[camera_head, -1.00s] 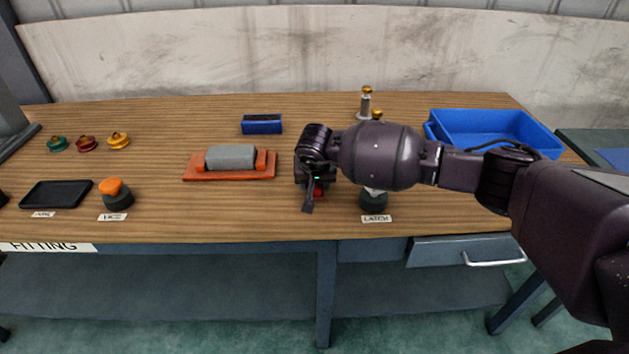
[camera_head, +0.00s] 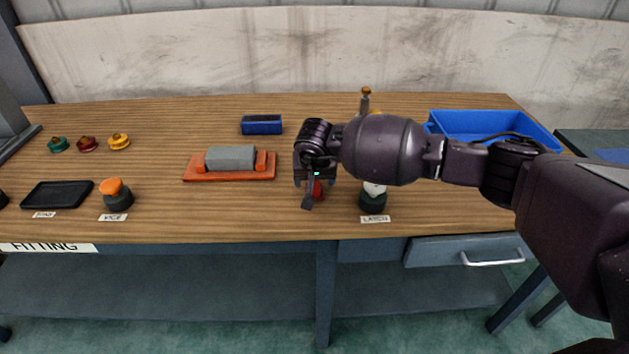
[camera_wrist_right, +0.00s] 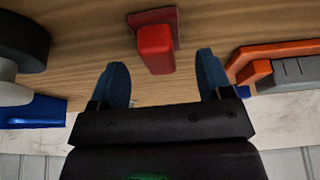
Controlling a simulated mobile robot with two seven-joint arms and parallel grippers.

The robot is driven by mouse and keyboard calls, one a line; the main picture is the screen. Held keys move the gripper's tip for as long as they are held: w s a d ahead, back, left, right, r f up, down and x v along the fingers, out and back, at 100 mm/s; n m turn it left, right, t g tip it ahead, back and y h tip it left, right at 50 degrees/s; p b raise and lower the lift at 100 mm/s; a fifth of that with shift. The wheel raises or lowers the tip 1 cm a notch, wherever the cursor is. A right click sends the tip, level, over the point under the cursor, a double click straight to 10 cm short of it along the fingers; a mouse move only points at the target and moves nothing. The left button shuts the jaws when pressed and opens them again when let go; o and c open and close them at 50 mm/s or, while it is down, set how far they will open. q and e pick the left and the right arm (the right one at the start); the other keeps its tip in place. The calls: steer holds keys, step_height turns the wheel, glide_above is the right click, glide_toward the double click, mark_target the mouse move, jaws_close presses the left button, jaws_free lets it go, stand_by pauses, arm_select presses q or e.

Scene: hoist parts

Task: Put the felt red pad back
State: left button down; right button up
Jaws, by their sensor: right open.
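The red pad (camera_head: 318,189) is on the bench top near the front edge, partly hidden by my right gripper in the head view. In the right wrist view it shows as a red block (camera_wrist_right: 155,50) on a flat, darker red base. My right gripper (camera_head: 311,190) is over it with the fingers pointing down. In the wrist view the two blue-tipped fingers (camera_wrist_right: 162,68) are spread, one on each side of the block, with a gap on both sides. My left gripper is not in view.
Left of the gripper is an orange holder (camera_head: 229,176) with a grey block. Close on the right is a dark knob (camera_head: 373,198) labelled LATCH. A blue block (camera_head: 262,125) and a blue bin (camera_head: 543,135) stand farther back. A black tray (camera_head: 57,195) lies left.

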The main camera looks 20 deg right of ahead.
steer(key=p+v, duration=0.1)
steer(key=v, duration=0.9)
steer(key=s+a+f+m+g+y, duration=0.4)
steer(key=s+a+f+y, duration=0.35)
steer(key=s+a, duration=0.3)
steer(key=s+a+r+m+t+y, duration=0.1)
steer(key=s+a+r+m+y, duration=0.1)
steer(key=s+a+m+y, duration=0.75)
steer(key=w+d+f+m+t+h, duration=0.15)
steer(key=d+m+t, duration=0.35)
steer(key=m, duration=0.6)
steer(key=d+f+m+t+h, duration=0.25)
steer(key=d+m+t, duration=0.25)
steer(key=m, duration=0.7)
steer(key=d+f+m+t+h, duration=0.15)
steer(key=d+m+t, duration=0.35)
steer(key=m, duration=0.6)
steer(key=s+d+f+m+g+h, duration=0.5)
steer(key=s+d+f+m+h, duration=0.5)
steer(key=m, duration=1)
steer(key=s+d+f, duration=0.3)
steer(key=s+f, duration=0.1)
steer(key=s, duration=0.1)
steer(key=shift+s+d, duration=0.2)
steer(key=shift+d, duration=0.1)
steer(key=shift+h, duration=0.25)
